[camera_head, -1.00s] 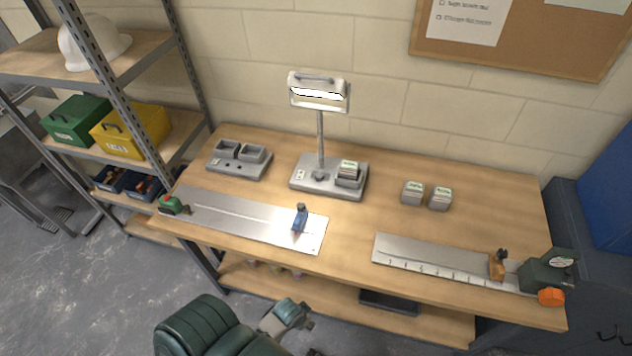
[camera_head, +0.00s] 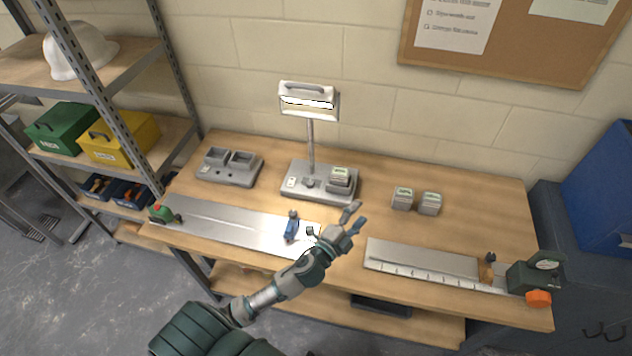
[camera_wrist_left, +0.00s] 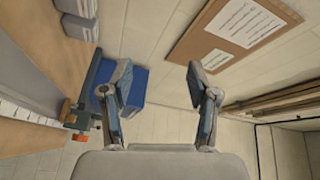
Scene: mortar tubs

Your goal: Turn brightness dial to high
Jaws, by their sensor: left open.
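A work lamp (camera_head: 309,100) stands on a grey base (camera_head: 330,194) at the back middle of the bench. A small dark dial (camera_head: 309,183) sits on the base at the foot of the post, beside a white switch plate (camera_head: 291,183). A battery-like block (camera_head: 340,176) sits in the base's right part. The lamp head is lit. My left gripper (camera_head: 352,218) is open and empty above the bench, in front and to the right of the base, not touching it. In the left wrist view its two fingers (camera_wrist_left: 160,85) are spread with nothing between them. My right gripper is not in view.
Two grey blocks (camera_head: 403,198) (camera_head: 429,204) stand right of the lamp. A two-slot charger (camera_head: 229,166) stands left of it. Metal rails lie at the front left (camera_head: 220,219) and front right (camera_head: 420,262), with a blue clamp (camera_head: 291,228) on the left one.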

